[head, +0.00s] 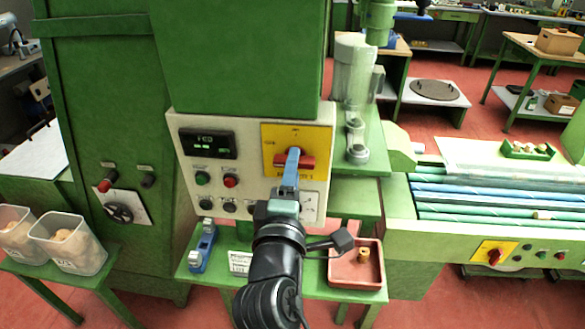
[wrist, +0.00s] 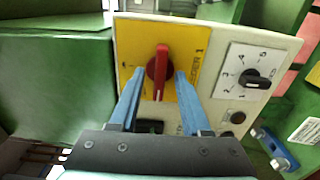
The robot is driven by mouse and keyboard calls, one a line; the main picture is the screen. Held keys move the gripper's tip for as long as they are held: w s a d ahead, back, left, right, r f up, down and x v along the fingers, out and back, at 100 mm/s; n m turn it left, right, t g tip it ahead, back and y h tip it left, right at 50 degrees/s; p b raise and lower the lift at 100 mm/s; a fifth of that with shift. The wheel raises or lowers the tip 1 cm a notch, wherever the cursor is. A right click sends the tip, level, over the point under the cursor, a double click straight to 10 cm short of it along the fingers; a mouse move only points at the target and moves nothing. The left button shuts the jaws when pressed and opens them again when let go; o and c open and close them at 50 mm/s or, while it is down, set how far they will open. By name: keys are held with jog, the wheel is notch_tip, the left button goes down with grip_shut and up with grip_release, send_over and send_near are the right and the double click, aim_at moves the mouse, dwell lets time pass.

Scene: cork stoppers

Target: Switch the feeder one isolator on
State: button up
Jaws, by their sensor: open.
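The feeder one isolator is a red rotary handle (head: 308,162) on a yellow plate (head: 322,135), on the cream control panel. Its handle lies about level in the head view. In the wrist view the red handle (wrist: 159,66) stands upright in the picture, and the plate's "FEEDER 1" lettering runs sideways. My gripper (head: 293,152) is open in front of the plate and covers part of the handle in the head view. In the wrist view its blue fingers (wrist: 159,74) lie either side of the handle, with a gap showing beside it. Contact cannot be told.
The panel also carries a lit display (head: 208,144), a green button (head: 202,178), a red button (head: 231,181) and a numbered dial (wrist: 257,80). A reddish tray (head: 342,279) and a blue device (head: 203,246) sit on the shelf below. Another red-on-yellow switch (head: 494,256) is at right.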

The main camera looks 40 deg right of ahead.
grip_shut()
jog(key=shift+m, duration=0.3)
jog(key=shift+m+b, duration=6.1)
jog(key=shift+m, duration=2.5)
